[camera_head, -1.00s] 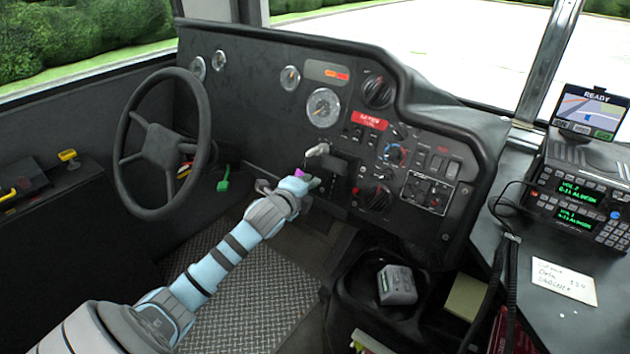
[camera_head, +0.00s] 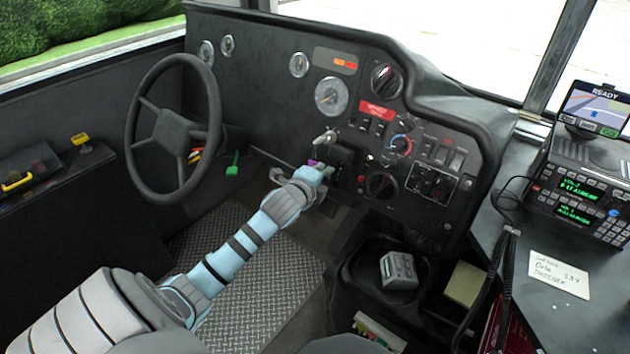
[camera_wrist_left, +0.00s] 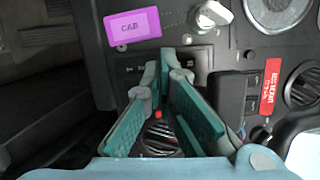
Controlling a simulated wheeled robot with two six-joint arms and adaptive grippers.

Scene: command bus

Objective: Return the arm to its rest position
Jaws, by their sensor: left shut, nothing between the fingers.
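My left arm comes in from the lower left of the head view and reaches toward the dashboard (camera_head: 270,75). My left gripper (camera_head: 325,173) is just below the key switch (camera_head: 325,137), close to the panel. In the left wrist view the gripper's two teal fingers (camera_wrist_left: 162,62) meet at the tips with nothing between them. A purple tag marked CAB (camera_wrist_left: 132,27) lies just beyond and left of the fingertips; the key (camera_wrist_left: 212,14) is to their upper right. My right gripper is not in view.
The steering wheel (camera_head: 172,138) stands left of the arm. The radio console (camera_head: 580,195) and a paper note (camera_head: 559,274) are on the right-hand counter. A grey device (camera_head: 397,270) sits in a bin right of the arm.

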